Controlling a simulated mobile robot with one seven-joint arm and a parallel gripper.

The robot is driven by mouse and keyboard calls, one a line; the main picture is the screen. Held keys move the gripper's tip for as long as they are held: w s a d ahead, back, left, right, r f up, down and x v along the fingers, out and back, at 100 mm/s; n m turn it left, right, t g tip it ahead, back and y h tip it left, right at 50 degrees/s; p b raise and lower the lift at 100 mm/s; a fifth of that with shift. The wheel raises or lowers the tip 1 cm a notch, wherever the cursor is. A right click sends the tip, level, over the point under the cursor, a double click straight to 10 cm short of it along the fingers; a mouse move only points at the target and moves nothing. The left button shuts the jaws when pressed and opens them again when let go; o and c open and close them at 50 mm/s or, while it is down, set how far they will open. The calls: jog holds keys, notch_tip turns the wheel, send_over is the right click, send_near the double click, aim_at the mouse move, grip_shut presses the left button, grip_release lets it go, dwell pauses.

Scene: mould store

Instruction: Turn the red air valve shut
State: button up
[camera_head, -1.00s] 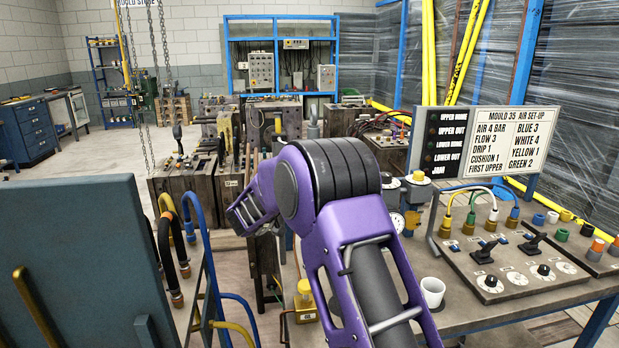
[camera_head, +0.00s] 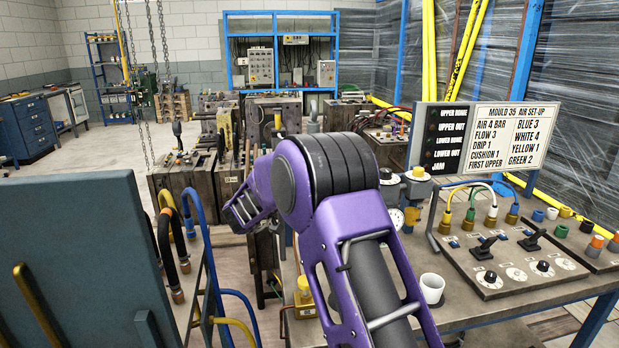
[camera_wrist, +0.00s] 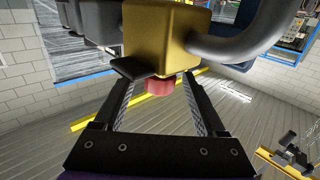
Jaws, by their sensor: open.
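In the wrist view a red part (camera_wrist: 159,87), which looks like the red air valve, shows below a yellow block (camera_wrist: 165,35) with a grey pipe (camera_wrist: 240,40) on its right. My gripper (camera_wrist: 160,78) is open, with one finger on each side of the red part in the picture. I cannot tell whether either finger touches it. A dark flat piece (camera_wrist: 133,69) sticks out near the left fingertip. In the head view my purple arm hides the gripper's tips, and the red valve is not visible there.
A bench (camera_head: 470,318) at right carries a control panel (camera_head: 515,265), a white cup (camera_head: 432,288) and a sign board (camera_head: 480,140). A dark board (camera_head: 75,260) and a hose rack (camera_head: 208,275) stand at left.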

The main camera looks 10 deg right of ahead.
jog(key=v, duration=1.1)
jog(key=shift+a+r, duration=0.1)
jog(key=shift+r, duration=0.05)
